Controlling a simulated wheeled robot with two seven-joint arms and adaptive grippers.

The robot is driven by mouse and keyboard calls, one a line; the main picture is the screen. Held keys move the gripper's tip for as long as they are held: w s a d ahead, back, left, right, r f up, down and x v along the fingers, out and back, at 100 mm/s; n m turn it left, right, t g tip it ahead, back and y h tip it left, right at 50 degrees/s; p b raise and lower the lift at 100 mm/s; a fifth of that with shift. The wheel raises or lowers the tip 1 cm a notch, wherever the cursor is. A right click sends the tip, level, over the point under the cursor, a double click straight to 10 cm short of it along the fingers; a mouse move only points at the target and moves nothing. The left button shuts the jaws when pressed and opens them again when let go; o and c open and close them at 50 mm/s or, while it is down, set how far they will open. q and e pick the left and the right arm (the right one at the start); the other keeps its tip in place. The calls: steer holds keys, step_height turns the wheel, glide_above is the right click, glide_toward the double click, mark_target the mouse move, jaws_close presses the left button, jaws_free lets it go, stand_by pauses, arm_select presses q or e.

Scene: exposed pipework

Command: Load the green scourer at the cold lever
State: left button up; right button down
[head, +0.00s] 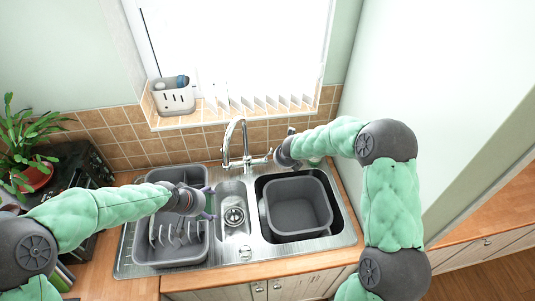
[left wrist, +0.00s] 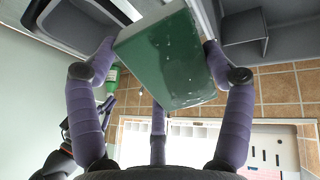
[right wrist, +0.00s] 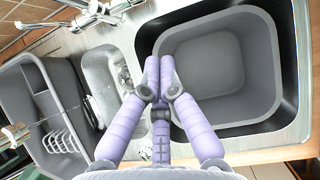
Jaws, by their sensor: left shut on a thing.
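The green scourer (left wrist: 165,62), a dark green block, is gripped between the purple fingers of my left gripper (left wrist: 160,55). In the head view my left gripper (head: 209,201) is over the right edge of the drainer side, beside the small middle basin; the scourer is hard to make out there. The chrome tap (head: 234,143) stands behind the sink. A lever (head: 266,157) shows to its right; I cannot tell whether it is the cold one. My right gripper (right wrist: 158,75) has its fingers together and empty, above the sink beside the grey bowl.
A grey dish rack (head: 170,250) stands on the left and a grey washing-up bowl (head: 300,207) sits in the right basin. A green bottle (left wrist: 112,78) is near my right arm. A grey caddy (head: 174,98) is on the sill. The small basin (head: 233,216) is empty.

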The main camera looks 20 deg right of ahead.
arm_select(q)
steer(key=shift+s, duration=0.1)
steer(key=shift+f+b, duration=0.55)
steer(key=shift+d+r+p, duration=0.1)
steer(key=shift+r+p, duration=0.55)
steer(key=shift+r, duration=0.05)
steer(key=shift+r+p, duration=0.5)
arm_select(e)
glide_toward(267, 156)
steer(key=shift+w+d+f, duration=0.1)
steer(key=shift+d+f, duration=0.25)
steer(key=shift+f, duration=0.4)
steer(key=shift+w+d+f, duration=0.1)
steer(key=shift+d+f, duration=0.25)
steer(key=shift+f, duration=0.4)
steer(key=shift+w+d+f, duration=0.1)
steer(key=shift+d+f, duration=0.2)
steer(key=shift+f, duration=0.45)
arm_select(q)
steer(key=shift+s, duration=0.1)
steer(key=shift+r, duration=0.1)
arm_select(e)
steer(key=shift+r, duration=0.1)
